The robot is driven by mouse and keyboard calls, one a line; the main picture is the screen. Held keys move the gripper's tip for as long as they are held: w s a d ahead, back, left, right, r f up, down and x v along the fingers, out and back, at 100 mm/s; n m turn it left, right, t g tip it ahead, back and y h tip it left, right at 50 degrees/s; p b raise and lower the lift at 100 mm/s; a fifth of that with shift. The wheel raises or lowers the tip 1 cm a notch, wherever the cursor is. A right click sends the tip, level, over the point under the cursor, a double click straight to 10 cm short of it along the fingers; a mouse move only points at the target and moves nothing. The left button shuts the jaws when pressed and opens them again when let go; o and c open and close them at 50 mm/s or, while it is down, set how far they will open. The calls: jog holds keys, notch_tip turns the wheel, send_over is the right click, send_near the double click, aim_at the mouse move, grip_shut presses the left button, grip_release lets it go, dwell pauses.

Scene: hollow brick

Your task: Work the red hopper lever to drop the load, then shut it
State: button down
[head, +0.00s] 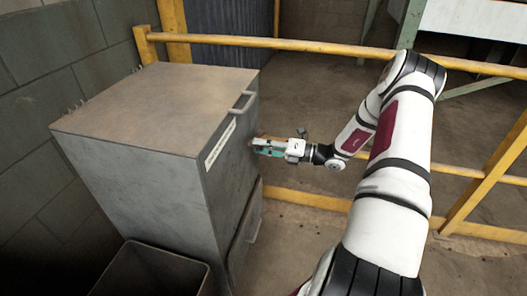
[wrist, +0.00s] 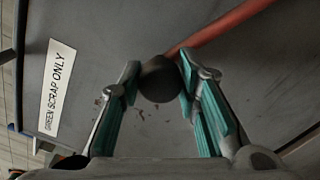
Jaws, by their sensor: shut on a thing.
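The hopper (head: 125,110) is a tall grey metal cabinet with a brown lid, left of centre in the head view. Its front panel (wrist: 115,40) fills most of the wrist view. The red lever (wrist: 225,30) runs from the upper right to a dark round knob (wrist: 159,80). My gripper (wrist: 158,82) is shut on this knob, with a teal-padded finger on each side. In the head view my gripper (head: 262,147) is at the hopper's right-hand face, and the lever is mostly hidden there. No load is visible.
A white label (wrist: 56,88) is on the panel. A handle (head: 242,102) sits near the lid, and a lower door (head: 243,235) is below. An open dark bin (head: 150,272) stands in front. Yellow rails (head: 320,47) run behind my arm. Block walls close off the left.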

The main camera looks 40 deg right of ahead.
jog(key=shift+w+d+r+m+p, duration=0.2)
jog(key=shift+d+r+m+p, duration=0.1)
jog(key=shift+r+m+p, duration=0.25)
jog(key=shift+r, duration=0.2)
jog(key=c, duration=1.2)
grip_release()
jog(key=v, duration=1.2)
